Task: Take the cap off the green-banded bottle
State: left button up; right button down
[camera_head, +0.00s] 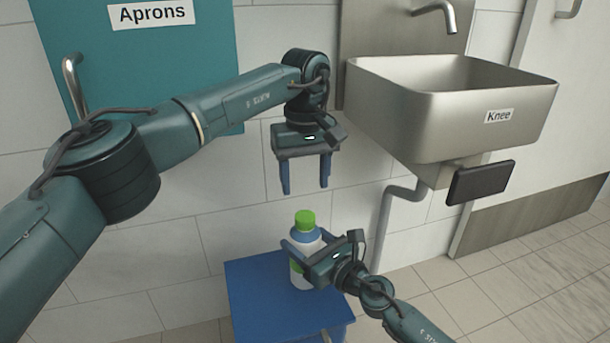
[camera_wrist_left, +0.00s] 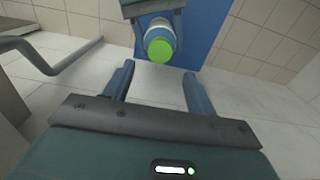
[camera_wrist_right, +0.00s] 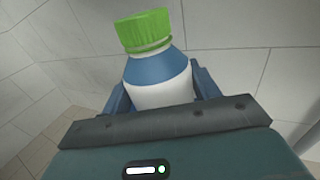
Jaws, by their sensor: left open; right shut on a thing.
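The bottle (camera_head: 306,243) has a green cap (camera_head: 305,219), a blue shoulder and a white body, with a bit of green low on its side. It is upright over the blue stool, with the cap on. My right gripper (camera_head: 303,256) is shut on the bottle's body, below the shoulder. In the right wrist view the cap (camera_wrist_right: 144,31) and shoulder rise clear above the fingers. My left gripper (camera_head: 306,188) is open and empty, pointing down above the cap and apart from it. In the left wrist view the cap (camera_wrist_left: 160,49) lies beyond the fingertips.
The blue stool (camera_head: 255,290) stands against the tiled wall. A steel sink (camera_head: 450,100) with a dark knee pad (camera_head: 481,183) and a drain pipe (camera_head: 383,225) is to the right. A teal "Aprons" cabinet (camera_head: 150,70) hangs at the upper left.

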aim_at(305, 216)
pick_arm(q)
notch_tip(305, 216, down, 8)
jog(key=shift+r, duration=0.1)
dwell(0.4)
